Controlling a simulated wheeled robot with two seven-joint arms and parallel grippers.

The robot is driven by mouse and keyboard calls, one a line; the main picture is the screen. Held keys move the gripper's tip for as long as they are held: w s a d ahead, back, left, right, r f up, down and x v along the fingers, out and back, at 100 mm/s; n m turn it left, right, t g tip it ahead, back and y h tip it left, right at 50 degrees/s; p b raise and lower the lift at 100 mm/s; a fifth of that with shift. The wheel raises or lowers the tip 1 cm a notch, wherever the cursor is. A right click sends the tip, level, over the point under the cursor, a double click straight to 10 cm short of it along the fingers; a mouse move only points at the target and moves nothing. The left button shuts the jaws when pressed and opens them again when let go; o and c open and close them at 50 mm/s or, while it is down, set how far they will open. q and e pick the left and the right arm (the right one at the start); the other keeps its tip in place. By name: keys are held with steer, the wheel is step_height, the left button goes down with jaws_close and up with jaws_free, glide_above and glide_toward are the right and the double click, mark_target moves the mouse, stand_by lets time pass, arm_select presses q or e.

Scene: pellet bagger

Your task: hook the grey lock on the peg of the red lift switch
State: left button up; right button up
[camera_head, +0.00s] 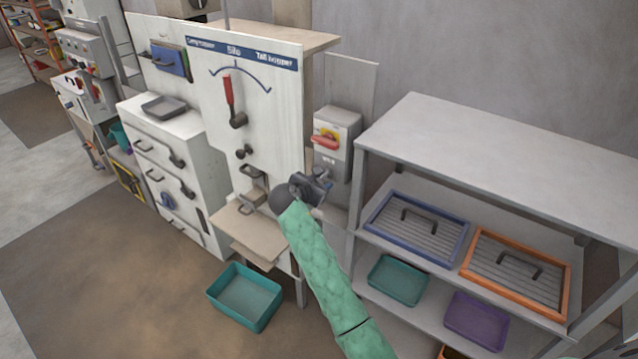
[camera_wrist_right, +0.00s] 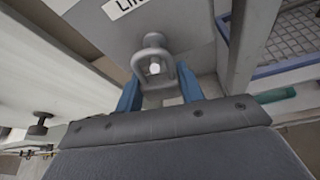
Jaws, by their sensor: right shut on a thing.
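The red lift switch (camera_head: 326,141) is a grey box with a yellow plate and a red handle, at the right of the white panel in the head view. In the right wrist view its box (camera_wrist_right: 185,22) carries a partly cut-off label and a round grey peg (camera_wrist_right: 153,40). My right gripper (camera_head: 313,187) is just below the box. Its blue fingers (camera_wrist_right: 160,92) are shut on the grey lock (camera_wrist_right: 170,73), whose loop points at the peg. The loop overlaps the peg in this view; I cannot tell whether it is around it. My left gripper is not in view.
A grey shelf (camera_head: 435,120) stands close on the right, with a blue-framed tray (camera_head: 457,260) and an orange-framed tray (camera_head: 548,306). The white panel (camera_head: 270,110) with a red lever (camera_head: 228,90) is on the left. A teal bin (camera_head: 246,296) stands on the floor.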

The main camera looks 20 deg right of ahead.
steer(key=shift+d, duration=0.35)
